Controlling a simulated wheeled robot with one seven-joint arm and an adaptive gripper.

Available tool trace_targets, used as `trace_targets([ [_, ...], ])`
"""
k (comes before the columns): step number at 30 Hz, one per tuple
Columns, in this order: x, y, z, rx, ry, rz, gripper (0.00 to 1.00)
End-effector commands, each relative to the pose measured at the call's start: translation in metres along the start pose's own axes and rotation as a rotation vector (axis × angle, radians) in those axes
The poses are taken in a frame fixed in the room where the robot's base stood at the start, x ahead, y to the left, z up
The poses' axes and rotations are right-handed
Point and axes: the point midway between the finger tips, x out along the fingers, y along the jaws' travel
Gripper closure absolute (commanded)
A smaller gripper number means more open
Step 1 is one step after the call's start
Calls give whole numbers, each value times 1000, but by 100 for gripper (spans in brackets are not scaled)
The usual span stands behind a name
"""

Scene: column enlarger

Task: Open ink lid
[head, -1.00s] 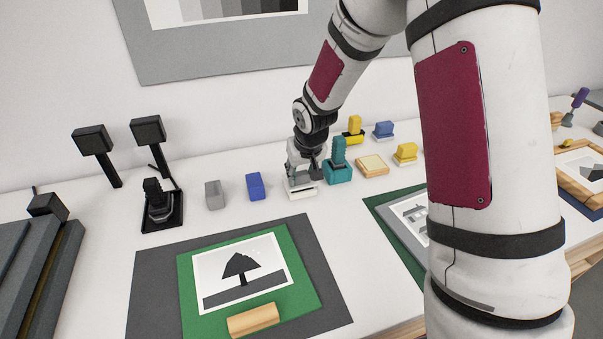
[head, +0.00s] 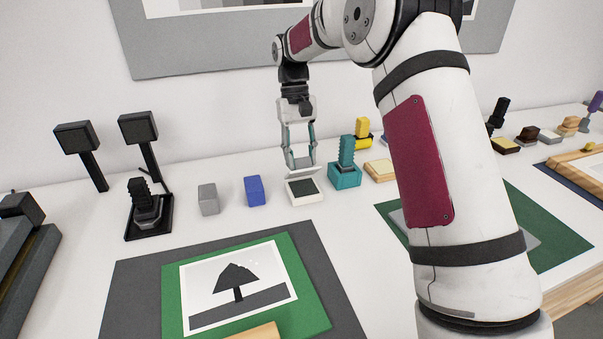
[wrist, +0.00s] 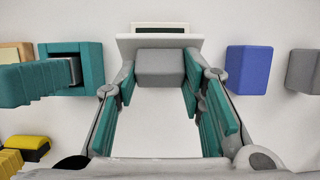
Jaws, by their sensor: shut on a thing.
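The ink box (head: 305,199) is a low white box on the white table, its dark pad showing in the head view. In the wrist view its pale body with a dark strip (wrist: 160,29) shows at the top, partly behind the lid. My gripper (head: 300,163) is above and slightly behind the box. Its teal-padded fingers (wrist: 160,75) are shut on the grey grip (wrist: 160,65) of the white lid (wrist: 128,44). The lid is held off the box and appears tilted. In the head view the lid is small and hard to make out.
A teal stamp holder (head: 345,177) stands close right of the ink box. A blue block (head: 254,190) and a grey block (head: 208,198) stand to its left. A green mat with a tree print (head: 238,285) lies in front. The wall is behind.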

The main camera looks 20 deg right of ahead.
Motion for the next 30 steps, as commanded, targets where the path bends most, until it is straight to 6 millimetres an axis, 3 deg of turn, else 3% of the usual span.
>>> trace_targets([
  [1, 3, -1, -10, -2, -26, 0, 100],
  [6, -2, 0, -17, -1, -114, 1, 100],
  [30, -8, 0, -19, -1, -224, 0, 100],
])
